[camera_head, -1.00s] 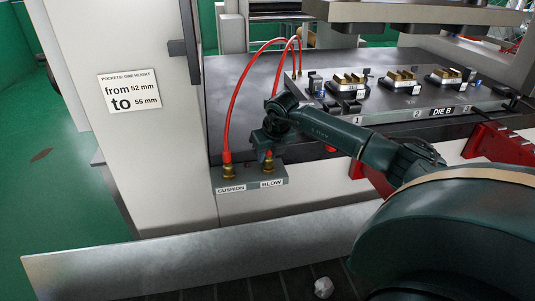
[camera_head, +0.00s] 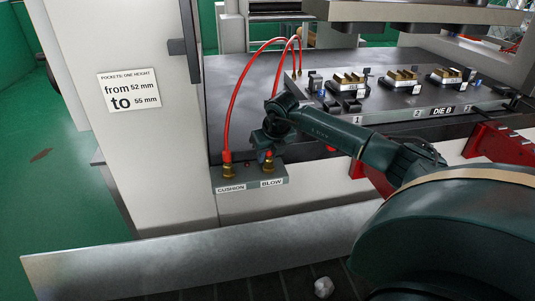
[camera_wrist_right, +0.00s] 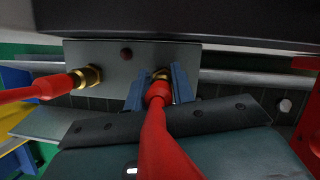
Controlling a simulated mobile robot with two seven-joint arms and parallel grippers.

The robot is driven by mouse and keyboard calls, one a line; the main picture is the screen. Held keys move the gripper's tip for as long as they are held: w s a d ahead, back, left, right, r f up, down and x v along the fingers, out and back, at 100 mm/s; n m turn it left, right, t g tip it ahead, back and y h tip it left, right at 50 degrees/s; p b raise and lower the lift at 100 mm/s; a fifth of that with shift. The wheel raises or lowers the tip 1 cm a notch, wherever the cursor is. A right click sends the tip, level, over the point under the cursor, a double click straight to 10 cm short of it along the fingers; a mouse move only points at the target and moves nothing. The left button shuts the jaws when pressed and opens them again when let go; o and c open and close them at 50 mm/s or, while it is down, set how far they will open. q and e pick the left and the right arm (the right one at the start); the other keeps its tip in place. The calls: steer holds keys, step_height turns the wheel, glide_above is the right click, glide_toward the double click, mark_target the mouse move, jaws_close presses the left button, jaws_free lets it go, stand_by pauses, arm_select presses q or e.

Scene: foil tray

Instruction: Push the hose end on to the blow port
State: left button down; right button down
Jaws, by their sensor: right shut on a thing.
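My right gripper (camera_head: 267,150) is above the blow port (camera_head: 268,168), a brass fitting on a grey block behind the BLOW label. In the right wrist view its two blue fingers (camera_wrist_right: 158,90) are shut on the red hose end (camera_wrist_right: 157,92). The hose (camera_wrist_right: 160,140) runs from it toward the camera. The hose end is in line with the blow port (camera_wrist_right: 160,73) and meets it or nearly so; brass still shows at its far edge. I cannot tell how far it is on. My left gripper is out of view.
The cushion port (camera_head: 229,170) stands to the left on the same block, with a red hose (camera_head: 232,110) on it. Behind is a die plate (camera_head: 440,112) with several fixtures. A metal panel (camera_head: 150,262) crosses in front. A white wall (camera_head: 130,150) rises at left.

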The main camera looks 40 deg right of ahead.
stand_by(0.4)
steer(key=c, duration=1.1)
jaws_free()
steer(key=shift+o, duration=0.4)
steer(key=o, duration=0.4)
steer(key=shift+r+p, duration=2.35)
steer(key=shift+r, duration=1.15)
steer(key=shift+c, duration=0.3)
